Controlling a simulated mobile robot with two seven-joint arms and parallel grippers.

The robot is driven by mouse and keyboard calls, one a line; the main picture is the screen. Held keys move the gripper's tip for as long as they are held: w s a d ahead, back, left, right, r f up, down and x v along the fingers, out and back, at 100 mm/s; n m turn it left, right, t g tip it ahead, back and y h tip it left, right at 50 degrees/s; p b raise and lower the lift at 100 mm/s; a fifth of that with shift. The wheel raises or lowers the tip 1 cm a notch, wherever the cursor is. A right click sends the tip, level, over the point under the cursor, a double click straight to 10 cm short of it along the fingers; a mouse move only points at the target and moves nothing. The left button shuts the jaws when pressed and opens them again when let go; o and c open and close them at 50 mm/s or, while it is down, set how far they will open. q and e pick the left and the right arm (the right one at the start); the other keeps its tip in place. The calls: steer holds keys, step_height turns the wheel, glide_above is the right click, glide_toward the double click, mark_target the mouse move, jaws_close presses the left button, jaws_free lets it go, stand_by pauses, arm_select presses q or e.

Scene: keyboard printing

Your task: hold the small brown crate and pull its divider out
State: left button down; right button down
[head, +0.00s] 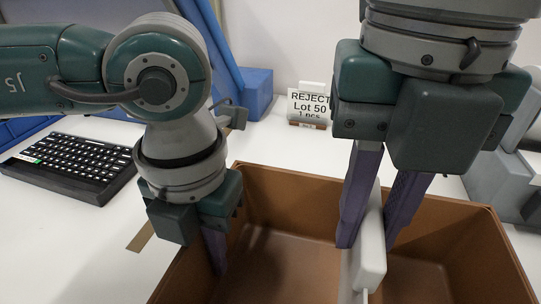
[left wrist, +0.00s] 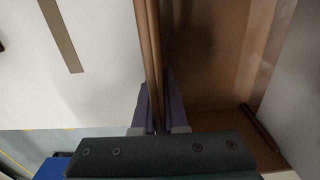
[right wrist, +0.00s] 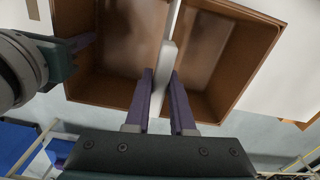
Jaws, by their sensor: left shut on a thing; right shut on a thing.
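The brown crate (head: 455,225) is open at the top and stands on the white table. It also shows in the left wrist view (left wrist: 215,70) and the right wrist view (right wrist: 215,12). A white divider (head: 372,255) runs across its inside, splitting it into two compartments; its lower edge is out of sight. My left gripper (head: 217,262) is shut on the crate's left wall, with its fingers astride the wall in the left wrist view (left wrist: 156,95). My right gripper (head: 368,240) is shut on the divider's upper part, also seen in the right wrist view (right wrist: 161,78).
A black keyboard (head: 75,165) lies on the table at the left. A sign reading REJECT Lot 50 (head: 310,106) stands behind the crate, near a blue block (head: 258,92). A grey machine (head: 500,175) is at the right. Both visible compartments look empty.

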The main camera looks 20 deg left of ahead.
steer(key=shift+r, duration=3.55)
step_height(320, 180, up, 4)
steer(key=shift+r, duration=0.1)
arm_select(q)
steer(key=c, duration=0.9)
jaws_free()
step_height(320, 180, up, 12)
steer(key=shift+r, duration=0.1)
